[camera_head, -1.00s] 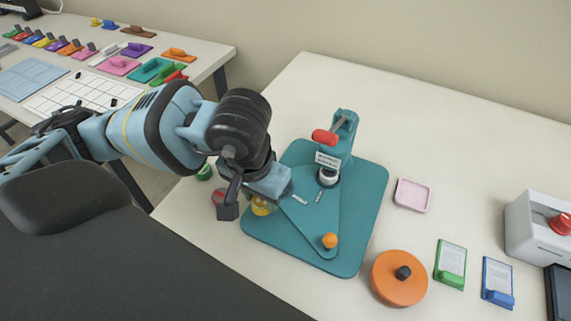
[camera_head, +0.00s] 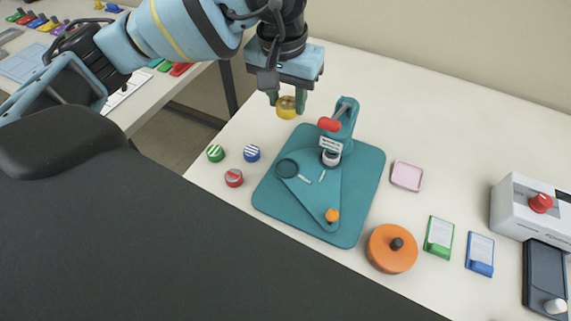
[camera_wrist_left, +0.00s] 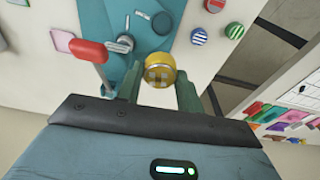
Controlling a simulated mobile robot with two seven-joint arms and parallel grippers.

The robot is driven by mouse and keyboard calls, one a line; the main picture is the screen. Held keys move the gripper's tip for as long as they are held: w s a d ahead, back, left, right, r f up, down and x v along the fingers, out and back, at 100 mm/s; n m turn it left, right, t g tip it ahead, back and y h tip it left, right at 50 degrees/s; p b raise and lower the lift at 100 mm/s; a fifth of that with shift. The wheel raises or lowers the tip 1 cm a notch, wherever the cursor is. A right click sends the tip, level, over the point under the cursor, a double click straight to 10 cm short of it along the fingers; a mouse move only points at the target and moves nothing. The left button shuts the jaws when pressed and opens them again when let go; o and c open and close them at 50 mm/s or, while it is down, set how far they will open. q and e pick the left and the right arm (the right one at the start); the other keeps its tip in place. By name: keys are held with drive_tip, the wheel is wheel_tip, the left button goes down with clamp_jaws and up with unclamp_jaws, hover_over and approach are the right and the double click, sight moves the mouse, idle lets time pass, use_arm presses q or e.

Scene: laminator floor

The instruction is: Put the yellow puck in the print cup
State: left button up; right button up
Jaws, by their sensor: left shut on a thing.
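The yellow puck (camera_head: 286,107) is held between the two green fingers of my left gripper (camera_head: 287,100), raised at the back left of the teal press. In the left wrist view the yellow puck (camera_wrist_left: 159,68) shows between the fingertips. The teal press (camera_head: 352,215) stands on the table with a red handle. Its swing plate has a round dark, empty-looking cup (camera_head: 287,168) at the left and a cup with a pale top (camera_head: 331,158) under the press head. I cannot read the small labels to tell which is the print cup. My right gripper is out of view.
Green (camera_head: 215,153), blue (camera_head: 252,153) and red (camera_head: 234,177) striped pucks lie left of the press. A pink tray (camera_head: 407,176), orange round block (camera_head: 392,248), cards and a white machine (camera_head: 522,205) lie to the right. The back of the table is clear.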

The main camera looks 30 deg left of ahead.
sight(287, 168)
use_arm(q)
wheel_tip(287, 168, down, 18)
drive_tip(key=shift+r+p, duration=0.2)
drive_tip(key=shift+p, duration=0.15)
idle(0.4)
drive_tip(key=shift+f, duration=0.1)
drive_tip(key=shift+f, duration=0.1)
drive_tip(key=o, duration=1)
drive_tip(key=r, duration=0.4)
drive_tip(key=s+r, duration=0.1)
drive_tip(key=r, duration=0.7)
drive_tip(key=shift+s+r, duration=0.15)
drive_tip(key=shift+s, duration=0.1)
